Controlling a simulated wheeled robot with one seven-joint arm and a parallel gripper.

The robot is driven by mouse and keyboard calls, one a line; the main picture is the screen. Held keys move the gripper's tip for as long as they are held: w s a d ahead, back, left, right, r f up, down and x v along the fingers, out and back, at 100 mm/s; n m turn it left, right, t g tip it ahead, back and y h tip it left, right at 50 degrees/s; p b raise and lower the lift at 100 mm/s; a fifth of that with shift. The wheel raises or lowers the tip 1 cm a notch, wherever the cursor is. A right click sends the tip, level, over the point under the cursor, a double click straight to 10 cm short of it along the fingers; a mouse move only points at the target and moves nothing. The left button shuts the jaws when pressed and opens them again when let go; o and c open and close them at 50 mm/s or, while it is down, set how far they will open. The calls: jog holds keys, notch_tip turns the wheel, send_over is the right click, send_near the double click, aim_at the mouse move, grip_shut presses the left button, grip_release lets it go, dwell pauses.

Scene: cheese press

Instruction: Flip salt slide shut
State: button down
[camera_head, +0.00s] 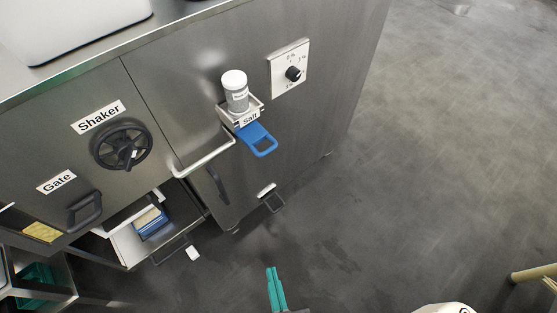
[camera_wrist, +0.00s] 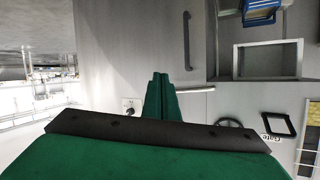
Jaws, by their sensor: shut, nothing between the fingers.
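The salt slide (camera_head: 257,138) is a blue plate with a loop handle. It sticks out from under the small white salt holder (camera_head: 246,119) labelled "Salt" on the steel cabinet front. A white-capped salt shaker (camera_head: 235,92) stands upright in the holder. My gripper (camera_head: 277,275) shows its green fingers at the bottom middle of the head view, shut and empty, apart from the slide and below it in the picture. In the wrist view the gripper (camera_wrist: 161,82) points at the cabinet, its fingers together. I cannot make out the blue slide in the wrist view.
A dial plate (camera_head: 290,68) is right of the holder. A bar handle (camera_head: 204,155) juts out left of the slide. The shaker wheel (camera_head: 122,146) and gate handle (camera_head: 85,211) are further left, above an open drawer (camera_head: 135,258). The floor at right is mostly clear.

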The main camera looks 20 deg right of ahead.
jog(key=w+d+f+m+g+y, duration=0.1)
jog(key=w+d+f+m, duration=0.5)
jog(key=w+d+m, duration=0.3)
jog(key=w+d+r+t+y, duration=0.1)
jog(key=d+r+t+y, duration=0.2)
jog(key=r, duration=0.5)
jog(key=w+d+r+m+t+y, duration=0.1)
jog(key=w+d+r+t+y, duration=0.1)
jog(key=r, duration=0.7)
jog(key=shift+d+r+t+y, duration=0.35)
jog(key=shift+d+y, duration=0.4)
jog(key=shift+y, duration=0.45)
jog(key=shift+w+f, duration=0.1)
jog(key=shift+f, duration=0.05)
jog(key=shift+w, duration=0.1)
jog(key=x, duration=1.4)
